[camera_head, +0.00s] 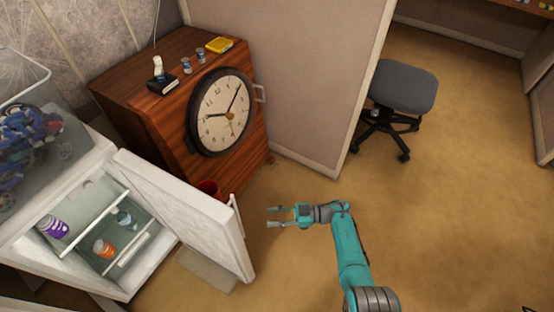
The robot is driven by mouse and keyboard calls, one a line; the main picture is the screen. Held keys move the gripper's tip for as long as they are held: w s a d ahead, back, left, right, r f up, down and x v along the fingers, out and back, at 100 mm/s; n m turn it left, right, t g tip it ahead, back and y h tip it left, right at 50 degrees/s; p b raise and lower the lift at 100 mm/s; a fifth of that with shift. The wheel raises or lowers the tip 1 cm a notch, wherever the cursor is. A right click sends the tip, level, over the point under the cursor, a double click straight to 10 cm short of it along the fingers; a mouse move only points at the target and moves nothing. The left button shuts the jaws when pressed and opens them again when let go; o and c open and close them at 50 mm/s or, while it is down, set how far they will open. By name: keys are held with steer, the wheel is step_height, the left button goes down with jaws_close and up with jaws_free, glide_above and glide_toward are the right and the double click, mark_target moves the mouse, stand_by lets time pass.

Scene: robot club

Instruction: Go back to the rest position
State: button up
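My gripper (272,218) is at the end of my teal arm, in the lower middle of the head view. Its two fingers point left and stand apart, with nothing between them. It is just right of the open white fridge door (190,208), close to the handle (237,217) on the door's edge. I cannot tell whether a finger touches the door.
The open white fridge (22,262) holds a purple can (53,227), an orange can (104,249) and a jar (126,221). Behind stands a wooden cabinet (150,130) with a round clock (222,112). A partition (300,80) and grey chair (405,86) stand beyond. Floor at right is clear.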

steer(key=s+d+r+m+t+h, duration=0.15)
steer(key=s+d+m+t, duration=0.3)
steer(key=s+t, duration=0.45)
steer(key=s+d+r+m+t+h, duration=0.1)
steer(key=s+d+m+t+h, duration=0.3)
steer(key=s+t, duration=0.5)
steer(key=s+d+r+m+h, duration=0.5)
steer(key=s+d+r+h, duration=0.1)
steer(key=s+r, duration=0.4)
steer(key=s+d+r+m+h, duration=0.6)
steer(key=s+d+r, duration=0.2)
steer(key=s+r, duration=0.3)
steer(key=shift+s+d, duration=0.15)
steer(key=shift+d, duration=0.15)
